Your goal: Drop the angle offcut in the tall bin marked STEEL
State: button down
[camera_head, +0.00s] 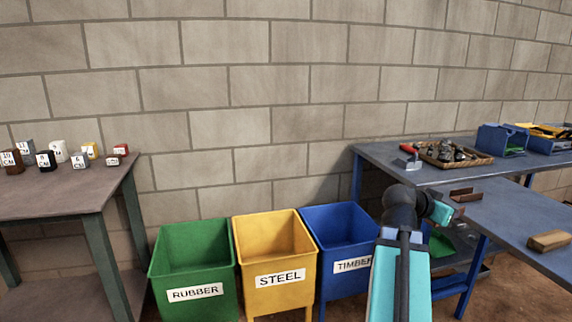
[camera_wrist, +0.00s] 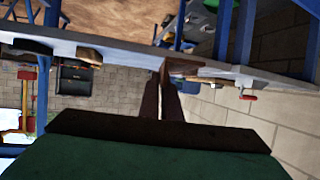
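The tall yellow bin marked STEEL (camera_head: 281,280) stands on the floor between a green bin and a blue bin, and its visible inside looks empty. A small reddish-brown piece that looks like the angle offcut (camera_head: 465,193) is at the blue bench. In the wrist view the brown piece (camera_wrist: 185,68) shows at the fingertips. My gripper (camera_head: 457,209) is beside it, pointing right. In the wrist view my gripper's two dark fingers (camera_wrist: 162,88) are close together with a thin light gap. I cannot tell whether they touch or hold the piece.
The green RUBBER bin (camera_head: 193,268) and blue TIMBER bin (camera_head: 345,245) flank the yellow one. Marked cubes sit on the left table (camera_head: 80,190).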

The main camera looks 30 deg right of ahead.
jog(key=w+a+f+n+t+y, duration=0.1)
jog(key=w+a+f+n+t, duration=0.15)
jog(key=w+a, duration=0.7)
jog(key=w+a+f+n+t+y, duration=0.1)
jog(key=w+a+f+n+t, duration=0.15)
jog(key=w+a, duration=0.65)
jog(key=w+a+f+n+t+y, duration=0.1)
jog(key=w+a+f+n+t, duration=0.2)
jog(key=w+a, duration=0.55)
jog(key=w+a+f+n+t+y, duration=0.1)
jog(key=w+a+n+t+y, duration=0.45)
jog(key=a, duration=0.85)
jog(key=w+a+f+n+y, duration=0.1)
jog(key=w+a+n+y, duration=0.15)
jog(key=w+a, duration=0.95)
jog(key=s+a+r+n+y+p, duration=0.1)
jog(key=a+r+p, duration=0.2)
jog(key=r+p, duration=0.8)
jog(key=a+r+n+y+p, duration=0.1)
jog(key=a+r+p, duration=0.2)
jog(key=r+p, duration=0.8)
notch_tip(320, 180, up, 3)
jog(key=shift+s+f, duration=0.1)
jog(key=shift+s, duration=0.3)
jog(key=shift+t, duration=0.25)
